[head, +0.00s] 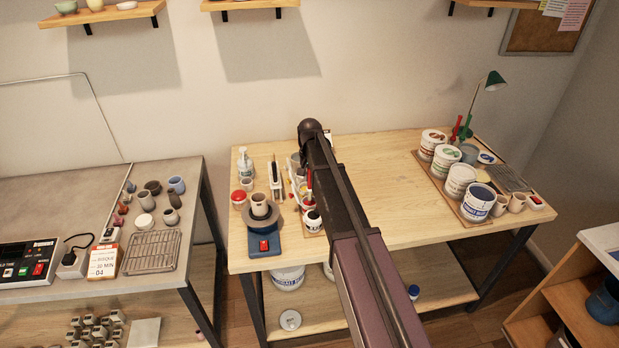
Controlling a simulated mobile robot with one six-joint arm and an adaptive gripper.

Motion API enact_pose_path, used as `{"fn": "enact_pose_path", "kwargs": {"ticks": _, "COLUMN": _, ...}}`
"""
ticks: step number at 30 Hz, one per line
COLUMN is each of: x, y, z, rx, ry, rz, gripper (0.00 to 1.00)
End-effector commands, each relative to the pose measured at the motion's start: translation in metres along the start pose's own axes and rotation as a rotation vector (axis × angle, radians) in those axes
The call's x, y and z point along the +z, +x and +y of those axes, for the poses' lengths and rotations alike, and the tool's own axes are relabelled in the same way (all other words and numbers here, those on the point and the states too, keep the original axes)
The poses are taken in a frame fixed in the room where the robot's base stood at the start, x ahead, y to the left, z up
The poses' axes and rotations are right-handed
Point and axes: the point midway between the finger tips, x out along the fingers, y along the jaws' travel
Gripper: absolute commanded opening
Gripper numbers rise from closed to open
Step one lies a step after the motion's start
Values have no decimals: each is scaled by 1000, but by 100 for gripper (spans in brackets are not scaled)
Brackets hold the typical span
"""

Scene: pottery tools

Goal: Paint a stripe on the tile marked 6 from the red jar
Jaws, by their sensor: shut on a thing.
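My gripper cannot be seen; my dark arm crosses the workbench (390,185) from the lower right and hides the area behind it. A small jar with a red top (239,197) stands at the bench's left edge. A narrow row of small pots and tools lies partly behind my arm, with a thin upright red item (309,180) in it and a white jar with a dark top (312,220) at its front. I cannot tell which of these is the red paint jar. No tile marked 6 can be made out, and no brush is clearly visible.
A blue-based turntable (264,244) with a cup stands at the bench's front left. Several white tubs, including a blue-topped one (478,202), stand at the right near a green lamp (495,81). The bench between my arm and the tubs is clear. A grey table (60,193) stands left.

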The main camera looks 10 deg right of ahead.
Motion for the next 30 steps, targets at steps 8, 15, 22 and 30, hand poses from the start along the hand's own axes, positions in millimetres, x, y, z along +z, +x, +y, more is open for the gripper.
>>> {"fn": "enact_pose_path", "kwargs": {"ticks": 8, "x": 0, "y": -17, "z": 0, "rx": 0, "ry": 0, "rz": 0, "gripper": 0}}
{"fn": "enact_pose_path", "kwargs": {"ticks": 15, "x": 0, "y": -28, "z": 0, "rx": 0, "ry": 0, "rz": 0, "gripper": 0}}
{"fn": "enact_pose_path", "kwargs": {"ticks": 22, "x": 0, "y": -38, "z": 0, "rx": 0, "ry": 0, "rz": 0, "gripper": 0}}
{"fn": "enact_pose_path", "kwargs": {"ticks": 30, "x": 0, "y": -40, "z": 0, "rx": 0, "ry": 0, "rz": 0, "gripper": 0}}
